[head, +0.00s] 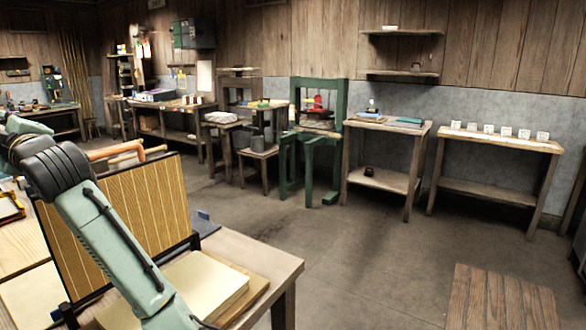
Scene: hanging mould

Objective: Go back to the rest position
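My arm reaches up from the bottom of the head view and bends off past the left edge; my gripper is outside the picture. A ribbed tan panel with a dark edge, which looks like the mould (140,205), stands upright behind my arm on the near wooden table (262,262). My arm covers part of the panel. I cannot tell from here how it is held up. A stack of cream sheets (207,283) lies on a board at the table's right side.
An orange bar (113,150) shows just above the panel. A small framed object (10,207) lies at the left edge. The floor (350,265) right of the table is open, with a slatted wooden platform (500,300) at lower right. Workbenches and a green press (318,140) line the far wall.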

